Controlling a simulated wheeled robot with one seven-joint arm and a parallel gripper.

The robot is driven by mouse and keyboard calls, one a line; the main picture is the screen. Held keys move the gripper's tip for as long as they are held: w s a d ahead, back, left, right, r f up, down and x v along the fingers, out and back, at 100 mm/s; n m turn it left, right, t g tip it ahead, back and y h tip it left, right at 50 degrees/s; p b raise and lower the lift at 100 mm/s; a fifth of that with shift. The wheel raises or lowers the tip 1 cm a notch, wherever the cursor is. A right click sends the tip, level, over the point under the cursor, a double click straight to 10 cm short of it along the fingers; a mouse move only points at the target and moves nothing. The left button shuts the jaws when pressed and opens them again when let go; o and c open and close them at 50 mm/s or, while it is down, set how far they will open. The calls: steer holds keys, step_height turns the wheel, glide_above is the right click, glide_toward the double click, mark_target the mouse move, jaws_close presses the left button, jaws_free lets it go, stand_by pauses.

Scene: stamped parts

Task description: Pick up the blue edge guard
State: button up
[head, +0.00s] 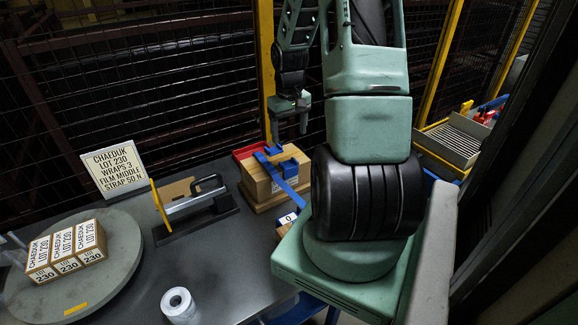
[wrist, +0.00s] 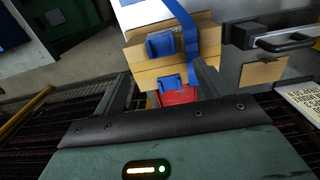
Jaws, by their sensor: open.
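A cardboard box (head: 258,178) stands on the table near its back edge, with a blue strap (head: 287,186) over it. Blue angled pieces that look like edge guards (head: 262,161) lie at its back end. In the wrist view, one blue edge guard (wrist: 165,43) sits on the cardboard beside the blue strap (wrist: 187,24). A second blue piece (wrist: 170,82) lies nearer the red tray (wrist: 180,96), between my fingers in the picture. My gripper (head: 289,128) is open and empty above the box's back end; its two fingers also show in the wrist view (wrist: 162,72).
A strapping tool (head: 194,204) stands on a dark base left of the box. Labelled cartons (head: 66,252) sit on a round turntable (head: 110,275); a white roll (head: 178,303) stands at the front. A sign (head: 113,168) and mesh fence (head: 130,90) are behind.

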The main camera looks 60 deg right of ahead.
mark_target(289, 166)
step_height(289, 166, down, 11)
steer(key=shift+r+p, duration=0.15)
steer(key=shift+p, duration=0.7)
steer(key=c, duration=1.2)
steer(key=shift+o, duration=0.2)
steer(key=shift+r, duration=0.15)
step_height(289, 166, up, 10)
steer(key=p, duration=0.8)
steer(key=shift+p, duration=0.35)
